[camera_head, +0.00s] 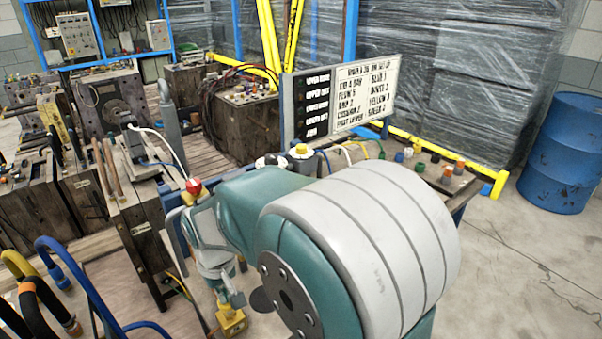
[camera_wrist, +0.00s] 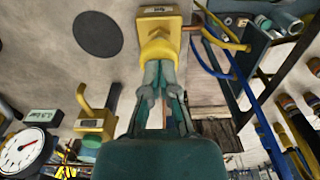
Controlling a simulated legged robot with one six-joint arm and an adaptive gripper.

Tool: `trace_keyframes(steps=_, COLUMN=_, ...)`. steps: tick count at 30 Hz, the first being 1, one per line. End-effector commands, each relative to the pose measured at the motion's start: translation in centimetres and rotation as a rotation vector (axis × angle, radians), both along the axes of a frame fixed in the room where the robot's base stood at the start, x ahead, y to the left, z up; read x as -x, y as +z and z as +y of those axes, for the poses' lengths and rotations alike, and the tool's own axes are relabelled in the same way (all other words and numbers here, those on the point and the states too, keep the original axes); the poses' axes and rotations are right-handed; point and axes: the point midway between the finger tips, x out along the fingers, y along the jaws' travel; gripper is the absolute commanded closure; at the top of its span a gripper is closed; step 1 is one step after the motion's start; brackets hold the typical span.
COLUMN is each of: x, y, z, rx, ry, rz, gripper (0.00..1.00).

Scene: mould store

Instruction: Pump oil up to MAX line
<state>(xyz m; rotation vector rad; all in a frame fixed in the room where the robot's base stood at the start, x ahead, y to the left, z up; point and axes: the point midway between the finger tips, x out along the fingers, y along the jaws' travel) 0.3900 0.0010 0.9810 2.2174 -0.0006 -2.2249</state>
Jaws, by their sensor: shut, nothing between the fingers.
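My gripper (camera_wrist: 163,78) is shut and empty in the wrist view. Its fingertips meet the base of a yellow rounded piece (camera_wrist: 160,48) on a yellow block (camera_wrist: 158,14); whether they touch it I cannot tell. In the head view my gripper (camera_head: 230,298) points down just above a small yellow block (camera_head: 231,322). A yellow lever-like part (camera_wrist: 94,114) on its own block stands left of my gripper in the wrist view, beside a small label (camera_wrist: 40,116). A round dial gauge (camera_wrist: 20,150) is at the lower left. I cannot make out an oil level or MAX line.
A lettered board (camera_head: 345,98) stands behind my arm. Blue and yellow hoses (camera_wrist: 215,55) run right of my gripper. Wooden-sided moulds (camera_head: 100,180) crowd the left. A blue drum (camera_head: 565,150) stands right, with bare floor before it. A dark disc (camera_wrist: 98,33) lies nearby.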

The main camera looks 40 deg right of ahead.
Motion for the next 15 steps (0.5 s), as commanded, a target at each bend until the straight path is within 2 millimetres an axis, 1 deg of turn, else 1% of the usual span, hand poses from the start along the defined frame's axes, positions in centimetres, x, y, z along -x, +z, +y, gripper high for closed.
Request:
trace_keyframes(steps=10, x=-0.1, y=1.9, z=0.0, rx=0.000, ry=0.000, rz=-0.004, gripper=1.00)
trace_keyframes(steps=15, x=-0.1, y=2.4, z=0.0, rx=0.000, ry=0.000, rz=-0.003, gripper=1.00)
